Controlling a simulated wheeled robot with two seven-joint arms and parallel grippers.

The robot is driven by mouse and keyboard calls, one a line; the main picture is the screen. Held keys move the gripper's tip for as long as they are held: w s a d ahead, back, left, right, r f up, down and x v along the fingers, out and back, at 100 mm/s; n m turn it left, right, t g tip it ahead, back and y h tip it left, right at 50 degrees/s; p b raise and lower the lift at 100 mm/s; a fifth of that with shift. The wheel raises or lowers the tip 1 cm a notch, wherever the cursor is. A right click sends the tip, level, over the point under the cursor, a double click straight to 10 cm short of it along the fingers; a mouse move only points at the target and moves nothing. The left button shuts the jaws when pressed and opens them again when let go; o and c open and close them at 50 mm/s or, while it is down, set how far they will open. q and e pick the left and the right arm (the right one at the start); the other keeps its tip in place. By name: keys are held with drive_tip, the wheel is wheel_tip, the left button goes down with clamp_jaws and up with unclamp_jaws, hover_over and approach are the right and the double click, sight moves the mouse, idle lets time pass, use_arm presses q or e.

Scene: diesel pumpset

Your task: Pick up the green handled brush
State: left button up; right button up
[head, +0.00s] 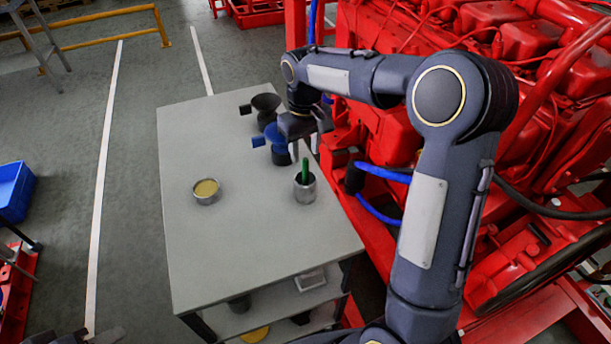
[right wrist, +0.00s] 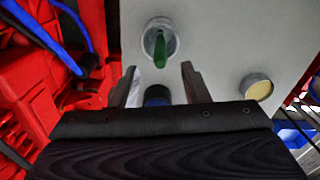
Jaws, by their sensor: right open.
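The green handled brush (head: 305,170) stands upright in a metal cup (head: 305,190) on the grey table. Only its green handle shows above the rim; the rest is hidden inside the cup. In the right wrist view the green handle (right wrist: 160,50) shows in the cup (right wrist: 161,30), just beyond the fingertips. My right gripper (head: 308,146) is open and empty, above the table behind the cup. In the right wrist view its two fingers (right wrist: 156,75) are spread apart, with the brush ahead of the gap and not between them. My left gripper is not in view.
A tin with yellowish contents (head: 206,190) stands to the left. The red engine (head: 400,130) borders the table's right side. The table's front (head: 230,245) is clear.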

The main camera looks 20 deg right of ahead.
sight(306, 159)
wheel_tip(306, 159, down, 5)
drive_tip(key=shift+s+r+p, duration=0.1)
drive_tip(key=shift+s+p, duration=0.05)
drive_tip(key=shift+p, duration=0.25)
clamp_jaws()
